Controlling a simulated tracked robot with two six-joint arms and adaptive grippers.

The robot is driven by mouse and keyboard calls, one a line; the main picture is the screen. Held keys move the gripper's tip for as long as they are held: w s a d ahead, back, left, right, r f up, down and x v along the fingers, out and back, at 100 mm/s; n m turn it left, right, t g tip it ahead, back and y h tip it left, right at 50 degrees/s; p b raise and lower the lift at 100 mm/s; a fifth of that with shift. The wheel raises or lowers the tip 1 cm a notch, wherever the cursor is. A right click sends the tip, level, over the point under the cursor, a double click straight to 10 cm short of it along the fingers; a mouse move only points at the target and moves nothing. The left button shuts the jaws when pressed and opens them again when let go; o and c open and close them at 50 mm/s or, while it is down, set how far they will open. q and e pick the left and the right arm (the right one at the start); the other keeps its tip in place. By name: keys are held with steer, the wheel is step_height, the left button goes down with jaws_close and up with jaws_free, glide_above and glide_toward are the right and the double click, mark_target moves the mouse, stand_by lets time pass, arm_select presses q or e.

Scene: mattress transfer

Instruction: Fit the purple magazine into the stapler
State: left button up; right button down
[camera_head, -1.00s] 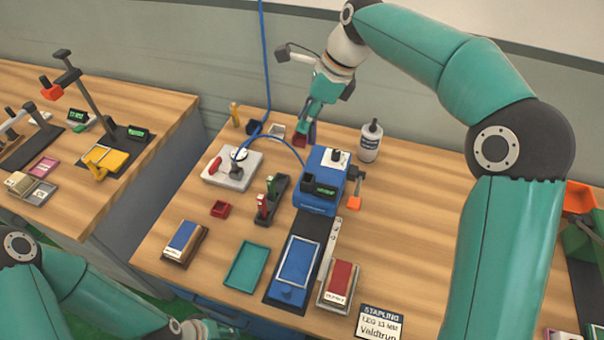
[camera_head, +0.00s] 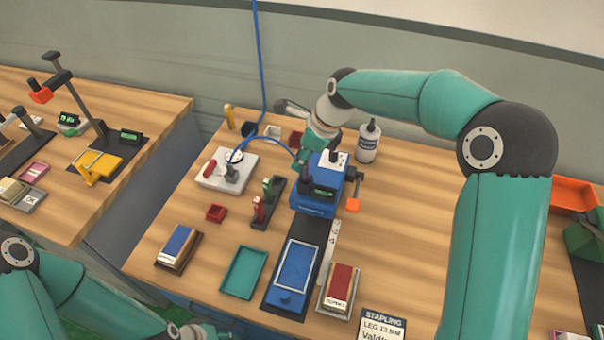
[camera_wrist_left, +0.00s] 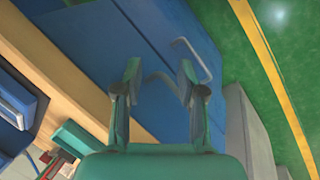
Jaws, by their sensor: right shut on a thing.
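The blue stapler (camera_head: 314,205) stands on the bench, with a black strip and a blue-framed plate in front of it. My right gripper (camera_head: 302,160) is at the stapler's back left, close to its top. My left gripper (camera_wrist_left: 158,75) is open and empty in the left wrist view, over a blue cabinet front with a handle, away from the stapler.
A gauge plate (camera_head: 222,178) with a blue hose lies left of the stapler. A white bottle (camera_head: 367,146) stands behind right. A green tray (camera_head: 243,272), a small red box (camera_head: 216,213) and booklet stacks (camera_head: 338,285) lie in front. The bench right of the stapler is fairly clear.

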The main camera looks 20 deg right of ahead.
mark_target(302, 173)
steer(key=shift+f+b, duration=1.9)
steer(key=shift+f, duration=0.4)
steer(key=shift+r, duration=0.1)
steer(key=shift+s+f, duration=0.2)
steer(key=shift+f, duration=0.2)
steer(key=c, duration=1.2)
jaws_free()
steer(key=shift+c, duration=0.2)
steer(key=shift+o, duration=1.2)
steer(key=shift+f, duration=0.15)
